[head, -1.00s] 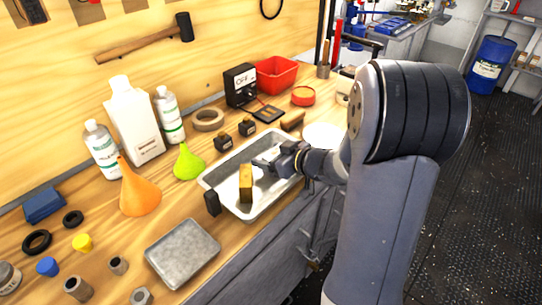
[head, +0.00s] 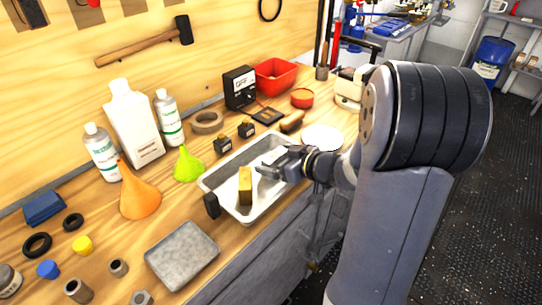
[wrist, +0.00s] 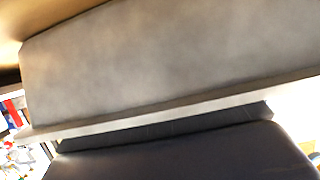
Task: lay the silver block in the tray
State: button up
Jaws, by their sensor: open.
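The shallow metal tray (head: 222,169) lies on the bench in the head view. A brass-coloured block (head: 245,187) stands in its left part. My gripper (head: 265,169) is open over the right part of the tray, to the right of the brass block. A pale, bright patch (head: 275,155) shows just behind my fingers in the tray. It may be the silver block, but I cannot tell for sure. In the wrist view a broad grey surface with a light edge (wrist: 170,65) fills most of the picture; what it belongs to is unclear.
A small black block (head: 212,205) is at the tray's left front. A grey metal slab (head: 182,255) lies nearer. Green (head: 188,165) and orange (head: 139,192) funnels stand left. Two small dark boxes (head: 223,146) sit behind the tray, a white disc (head: 322,137) to its right.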

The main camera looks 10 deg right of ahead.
jog(key=p+v, duration=0.1)
jog(key=v, duration=0.8)
jog(key=x, duration=0.4)
jog(key=b+x, duration=0.1)
jog(key=x, duration=0.7)
jog(key=shift+w+r, duration=0.1)
jog(key=shift+r, duration=0.6)
